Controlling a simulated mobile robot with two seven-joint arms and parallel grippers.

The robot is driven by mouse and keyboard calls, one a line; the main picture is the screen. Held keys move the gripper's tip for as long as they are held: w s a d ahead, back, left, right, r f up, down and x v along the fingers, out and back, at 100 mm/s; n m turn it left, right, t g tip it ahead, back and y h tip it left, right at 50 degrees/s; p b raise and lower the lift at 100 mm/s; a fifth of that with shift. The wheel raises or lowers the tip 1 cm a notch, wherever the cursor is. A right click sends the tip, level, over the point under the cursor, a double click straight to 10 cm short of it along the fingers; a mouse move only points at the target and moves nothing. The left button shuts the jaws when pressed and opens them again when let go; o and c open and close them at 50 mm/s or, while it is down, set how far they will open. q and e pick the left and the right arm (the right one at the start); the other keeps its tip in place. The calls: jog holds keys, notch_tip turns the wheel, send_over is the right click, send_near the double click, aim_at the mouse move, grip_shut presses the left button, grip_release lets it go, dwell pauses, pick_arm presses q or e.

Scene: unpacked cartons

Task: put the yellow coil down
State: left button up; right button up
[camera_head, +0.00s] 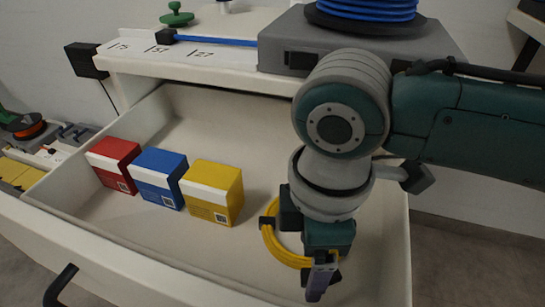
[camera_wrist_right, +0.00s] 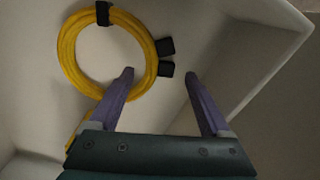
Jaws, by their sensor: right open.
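The yellow coil (camera_head: 274,248), a ring of cable with black clips, lies in the open white drawer, right of the yellow box. My right gripper (camera_head: 322,280) is down in the drawer at the coil's right side and hides part of it. In the right wrist view the whole coil (camera_wrist_right: 68,52) shows at upper left, with two black plug ends. My left gripper is not in view.
The drawer (camera_head: 130,264) also holds a red box (camera_head: 114,163), a blue box (camera_head: 159,178) and a yellow box (camera_head: 212,192) in a row. Above it, a counter carries a grey case (camera_head: 285,56) with a blue coil (camera_head: 368,9). The drawer walls surround my gripper.

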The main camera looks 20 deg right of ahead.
pick_arm(q)
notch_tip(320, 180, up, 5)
jog(key=p, duration=0.4)
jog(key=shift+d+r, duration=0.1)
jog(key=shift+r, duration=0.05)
pick_arm(e)
notch_tip(320, 180, up, 10)
jog(key=shift+r, duration=0.15)
dwell(0.4)
